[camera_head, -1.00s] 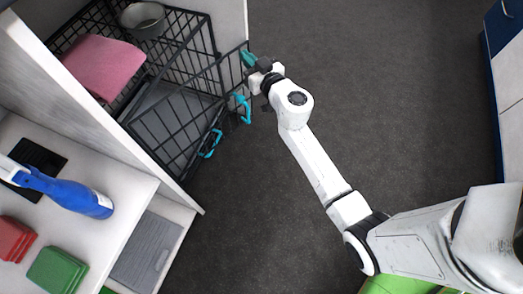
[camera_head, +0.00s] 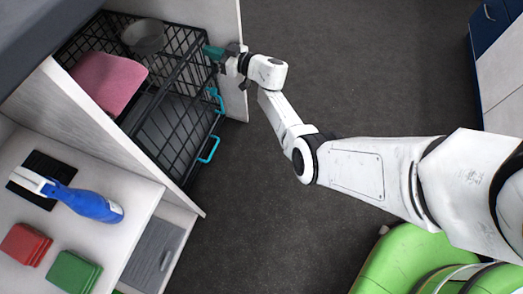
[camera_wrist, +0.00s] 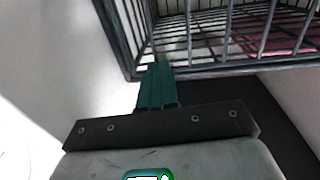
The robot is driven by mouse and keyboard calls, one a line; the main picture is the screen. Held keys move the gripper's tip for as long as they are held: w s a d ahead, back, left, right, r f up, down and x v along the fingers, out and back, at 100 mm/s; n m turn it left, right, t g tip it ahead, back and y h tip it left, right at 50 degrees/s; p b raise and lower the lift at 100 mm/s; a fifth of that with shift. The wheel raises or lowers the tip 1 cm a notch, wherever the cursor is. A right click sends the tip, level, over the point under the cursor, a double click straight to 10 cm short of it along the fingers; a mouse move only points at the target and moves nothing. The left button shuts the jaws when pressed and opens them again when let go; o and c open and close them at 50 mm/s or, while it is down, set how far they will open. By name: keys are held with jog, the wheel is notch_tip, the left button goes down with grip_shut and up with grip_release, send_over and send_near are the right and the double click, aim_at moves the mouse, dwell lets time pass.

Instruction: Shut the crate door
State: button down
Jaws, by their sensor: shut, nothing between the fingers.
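The black wire crate (camera_head: 176,62) sits in a bay of the white cabinet at the left of the head view. Its wire door (camera_head: 203,128), with two teal latch handles (camera_head: 209,148), lies roughly along the crate's front. I cannot tell whether a small gap is left or whether the latches are engaged. My gripper (camera_head: 213,52) is shut and empty, its teal fingers at the far upper front corner of the crate. In the wrist view the fingers (camera_wrist: 157,88) point at a dark frame corner; contact is unclear.
A pink cushion (camera_head: 108,80) and a grey bowl (camera_head: 143,37) are at the crate. The dark floor (camera_head: 350,70) is open to the right.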

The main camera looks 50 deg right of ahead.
jog(key=shift+w+a+r+b, duration=0.15)
jog(key=shift+w+b, duration=0.25)
jog(key=shift+w, duration=0.7)
